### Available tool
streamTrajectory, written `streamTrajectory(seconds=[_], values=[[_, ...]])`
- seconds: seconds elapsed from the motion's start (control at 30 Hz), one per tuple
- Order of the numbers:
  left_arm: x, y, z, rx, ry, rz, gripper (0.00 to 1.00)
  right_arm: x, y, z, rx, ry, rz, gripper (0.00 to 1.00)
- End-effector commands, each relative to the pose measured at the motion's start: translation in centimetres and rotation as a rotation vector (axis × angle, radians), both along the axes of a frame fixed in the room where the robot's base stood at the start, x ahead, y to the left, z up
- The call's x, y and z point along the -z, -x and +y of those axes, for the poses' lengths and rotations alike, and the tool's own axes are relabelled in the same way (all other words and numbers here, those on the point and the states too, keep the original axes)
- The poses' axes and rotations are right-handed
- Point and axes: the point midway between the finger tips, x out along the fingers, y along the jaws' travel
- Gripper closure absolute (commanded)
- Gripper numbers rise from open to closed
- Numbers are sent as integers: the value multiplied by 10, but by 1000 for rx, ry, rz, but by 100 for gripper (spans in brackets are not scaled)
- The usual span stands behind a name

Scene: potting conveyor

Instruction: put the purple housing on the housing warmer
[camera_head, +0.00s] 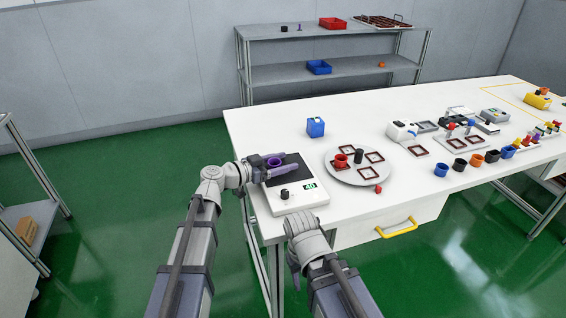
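The purple housing (274,161) is a small open-topped cup at the dark plate of the housing warmer (304,203). The warmer is a white box with a black knob and a green display reading 40, at the table's near left corner. My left gripper (275,166) is low over the plate, with one finger in front of the housing. The far finger is mostly hidden, and I cannot tell whether the fingers touch the housing. My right gripper (294,264) hangs at the table's front edge, away from the housing; its fingers are mostly hidden.
A round grey turntable (345,176) with dark red frames and a red cup stands right of the warmer. A blue box (315,127) stands behind. Several coloured cups line the right front. A yellow drawer handle (397,229) juts out below the tabletop.

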Motion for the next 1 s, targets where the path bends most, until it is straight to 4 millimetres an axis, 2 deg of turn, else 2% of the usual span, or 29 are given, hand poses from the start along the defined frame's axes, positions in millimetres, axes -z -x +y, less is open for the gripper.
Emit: streamTrajectory(seconds=[0.1, 0.4, 0.57, 0.8, 1.0], values=[[0, 0, 0, 0, 0, 0, 21, 0, 0, 0, 0, 0, 0, 50], [-6, 0, 0, 0, 0, 0, 21, -6, 0, 0, 0, 0, 0, 50], [-9, 16, 22, -4, 0, 0, 21, -8, 0, 0, 0, 0, 0, 50], [-16, 44, 63, -3, 0, 0, 21, -16, 0, 0, 0, 0, 0, 50], [-20, 59, 88, -2, 0, 0, 21, -20, 0, 0, 0, 0, 0, 50]])
